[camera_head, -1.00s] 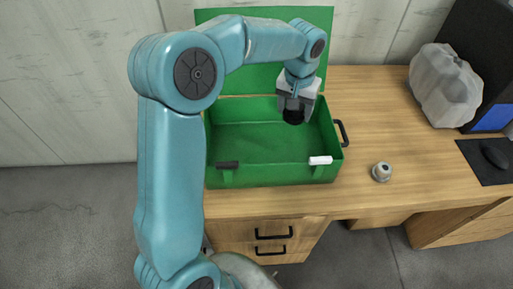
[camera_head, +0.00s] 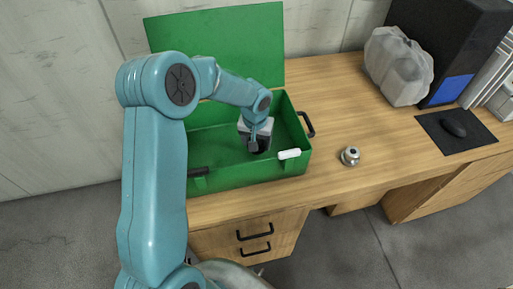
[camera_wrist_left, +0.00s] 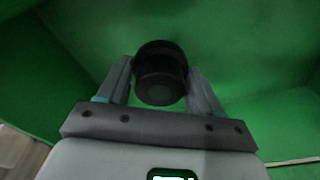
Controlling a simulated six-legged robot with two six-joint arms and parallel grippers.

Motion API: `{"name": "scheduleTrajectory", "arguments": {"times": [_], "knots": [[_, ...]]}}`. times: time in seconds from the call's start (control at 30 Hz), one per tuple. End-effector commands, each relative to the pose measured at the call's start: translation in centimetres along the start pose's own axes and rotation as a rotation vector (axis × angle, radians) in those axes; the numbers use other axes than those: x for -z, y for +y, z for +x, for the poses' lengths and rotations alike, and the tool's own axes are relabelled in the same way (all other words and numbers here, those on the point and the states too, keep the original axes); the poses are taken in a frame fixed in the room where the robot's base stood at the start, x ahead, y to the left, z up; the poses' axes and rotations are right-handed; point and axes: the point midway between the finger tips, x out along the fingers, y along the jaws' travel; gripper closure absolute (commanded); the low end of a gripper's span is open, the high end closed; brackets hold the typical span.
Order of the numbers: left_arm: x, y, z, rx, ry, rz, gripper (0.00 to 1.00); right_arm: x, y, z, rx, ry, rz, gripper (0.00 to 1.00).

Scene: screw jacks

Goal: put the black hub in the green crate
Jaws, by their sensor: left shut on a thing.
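The green crate (camera_head: 222,174) stands open on the desk, its lid (camera_head: 217,48) raised at the back. My left gripper (camera_head: 256,146) is inside the crate's opening, toward its right side, pointing down. It is shut on the black hub (camera_wrist_left: 160,72), a dark round piece held between the two fingers in the left wrist view, with green crate walls around it. In the head view the hub (camera_head: 259,151) is a small dark shape, partly hidden by the gripper. Whether it touches the crate floor I cannot tell. My right gripper is not in view.
A small metallic round part (camera_head: 350,156) stands on the desk (camera_head: 325,185) right of the crate. A bagged grey object (camera_head: 398,66), a black computer case (camera_head: 455,40) and a mouse on a mat (camera_head: 480,128) are farther right. The crate has a side handle (camera_head: 306,124).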

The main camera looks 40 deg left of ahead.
Motion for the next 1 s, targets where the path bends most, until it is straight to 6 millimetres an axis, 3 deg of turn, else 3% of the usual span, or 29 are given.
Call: {"name": "scheduleTrajectory", "arguments": {"times": [0.27, 0.67, 0.7, 0.73, 0.77, 1.0], "knots": [[-0.5, 0.0, 3.7, 0.000, -0.001, 0.001, 0.91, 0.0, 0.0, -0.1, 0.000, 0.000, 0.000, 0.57], [-0.5, 0.0, 4.3, -0.001, 0.001, 0.000, 0.91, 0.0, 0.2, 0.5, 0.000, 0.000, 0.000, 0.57], [-0.6, 0.0, 4.2, 0.000, -0.001, 0.001, 0.26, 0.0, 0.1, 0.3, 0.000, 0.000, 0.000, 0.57], [-0.6, 0.0, 4.2, 0.000, -0.001, 0.001, 0.16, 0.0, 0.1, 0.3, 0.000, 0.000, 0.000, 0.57], [-0.6, 0.0, 4.2, 0.000, -0.001, 0.001, 0.10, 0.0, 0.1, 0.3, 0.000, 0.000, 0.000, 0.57], [-0.6, 0.0, 4.2, 0.000, -0.001, 0.001, 0.10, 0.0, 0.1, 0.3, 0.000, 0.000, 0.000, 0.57]]}}
